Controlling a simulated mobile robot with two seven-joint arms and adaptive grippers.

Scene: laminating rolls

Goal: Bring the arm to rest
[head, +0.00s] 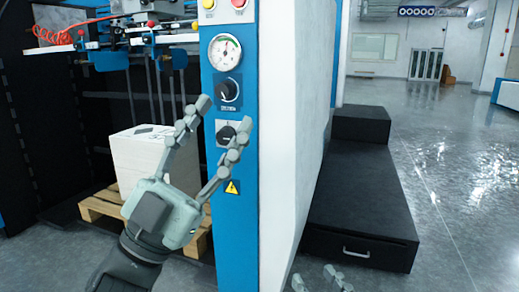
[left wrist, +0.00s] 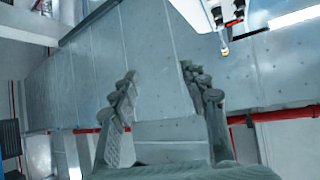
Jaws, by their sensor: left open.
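My left gripper (head: 222,116) is raised in front of the blue machine panel in the head view. Its two grey fingers are spread with nothing between them. The left wrist view shows the same gripper (left wrist: 160,82) open and empty, with ceiling panels and red pipes behind it. Of my right gripper (head: 318,278), only the fingertips show at the bottom edge of the head view. They are apart, with nothing visible between them. The rest of it is out of frame.
The blue panel (head: 233,260) carries a gauge (head: 225,52), a black knob (head: 229,89) and a rotary switch (head: 226,133). A white stack (head: 135,165) stands on a wooden pallet (head: 100,208) behind my left gripper. A black step (head: 360,205) is at right; open floor (head: 450,150) lies beyond.

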